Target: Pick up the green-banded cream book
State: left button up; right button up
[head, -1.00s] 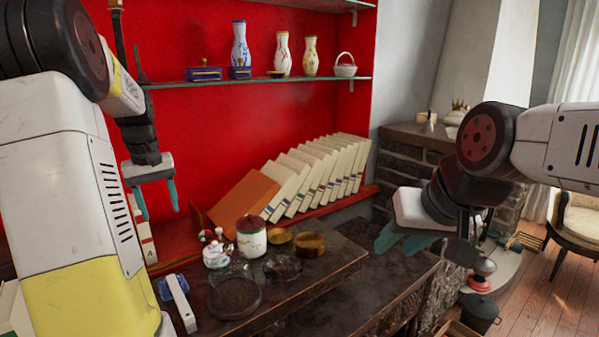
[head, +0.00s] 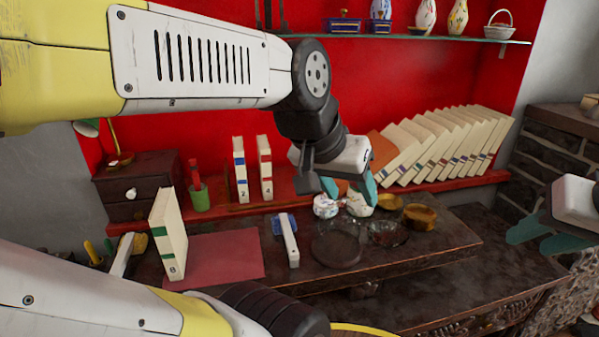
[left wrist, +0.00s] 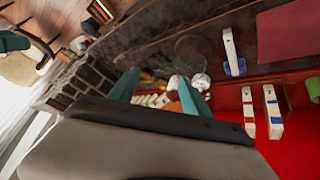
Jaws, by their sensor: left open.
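The green-banded cream book (head: 169,238) stands upright, slightly tilted, at the left of the dark table in the head view, beside a flat dark-red mat (head: 222,258). Its spine carries green bands and a number at the bottom. I cannot make it out in the left wrist view. My left gripper (head: 350,190) is open and empty, well to the right of the book, in front of the white teapot and jar; its teal fingers show in the left wrist view (left wrist: 160,90). My right gripper (head: 540,235) is at the right edge, its fingers apart and empty.
Cream books with blue bands (head: 240,170) and red bands (head: 265,168) stand on the red ledge. A white-and-blue object (head: 289,240), a glass dish (head: 337,246) and brass bowls (head: 420,217) lie on the table. A small drawer chest (head: 137,187) and green cup (head: 200,199) stand behind the book.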

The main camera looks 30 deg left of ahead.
aim_at(166, 222)
jog(key=u, duration=2.2)
jog(key=i+j+u, duration=0.1)
jog(key=u, duration=0.15)
